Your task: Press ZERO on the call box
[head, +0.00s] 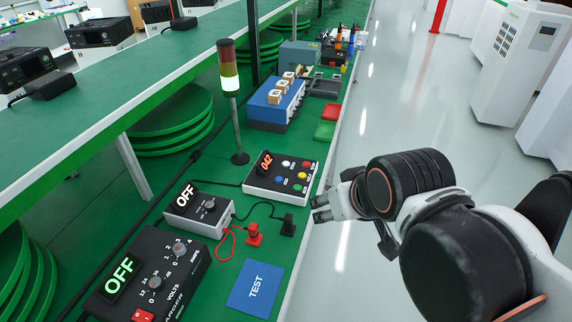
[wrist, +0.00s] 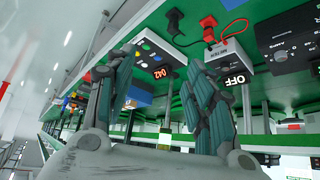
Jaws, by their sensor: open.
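The call box (head: 262,189) is a pale box with a dark top, a red display reading 042 and several coloured buttons. It stands on the green bench near its right edge. The button labels are too small to read, so I cannot tell which is ZERO. My gripper (head: 320,208) is just off the bench edge, to the right of and a little nearer than the call box, apart from it. In the wrist view my gripper (wrist: 159,66) has its two fingers spread and empty, with the call box (wrist: 150,52) showing between them.
A signal tower (head: 236,110) with its lower part lit stands behind the call box. A meter reading OFF (head: 197,210), red and black clips (head: 254,236), a charger (head: 150,275) and a blue TEST card (head: 256,288) lie nearer. The aisle floor at right is clear.

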